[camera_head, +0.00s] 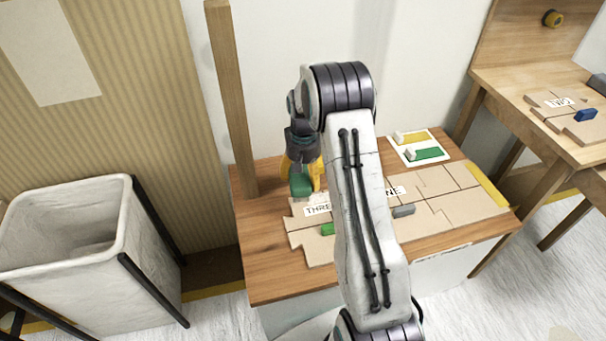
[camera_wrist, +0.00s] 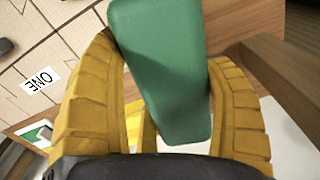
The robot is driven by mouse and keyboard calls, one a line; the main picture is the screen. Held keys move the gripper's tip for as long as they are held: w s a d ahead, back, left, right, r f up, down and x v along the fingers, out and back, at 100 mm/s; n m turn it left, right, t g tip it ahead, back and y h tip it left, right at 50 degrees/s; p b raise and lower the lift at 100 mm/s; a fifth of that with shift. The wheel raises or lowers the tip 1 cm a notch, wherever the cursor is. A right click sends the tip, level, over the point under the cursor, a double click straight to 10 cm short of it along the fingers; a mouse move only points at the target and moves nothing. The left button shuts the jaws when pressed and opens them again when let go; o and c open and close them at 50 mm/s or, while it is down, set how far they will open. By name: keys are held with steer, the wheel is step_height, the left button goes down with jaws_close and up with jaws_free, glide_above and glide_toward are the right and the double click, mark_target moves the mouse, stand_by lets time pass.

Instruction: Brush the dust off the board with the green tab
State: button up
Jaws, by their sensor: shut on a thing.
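My gripper (camera_head: 303,180) is at the back left of the wooden table and is shut on a green block (camera_head: 300,186). The block, perhaps a brush body, shows between the yellow fingers in the wrist view (camera_wrist: 165,75); no bristles show. The board with the green tab, labelled THREE (camera_head: 298,234), lies just in front of my gripper at the table's left. Its green tab (camera_head: 327,229) sits near the board's middle, left of my arm. My arm hides part of the boards. I cannot make out dust on the board.
The board labelled ONE (camera_head: 435,185), with a grey tab (camera_head: 403,211), lies to the right. Behind it is a white card (camera_head: 398,146) with yellow and green strips. A wooden post (camera_head: 231,100) stands close left of my gripper. A grey bin (camera_head: 125,225) is farther left.

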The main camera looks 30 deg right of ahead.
stand_by(0.5)
steer(key=shift+f+b, duration=2.1)
steer(key=shift+f, duration=1.15)
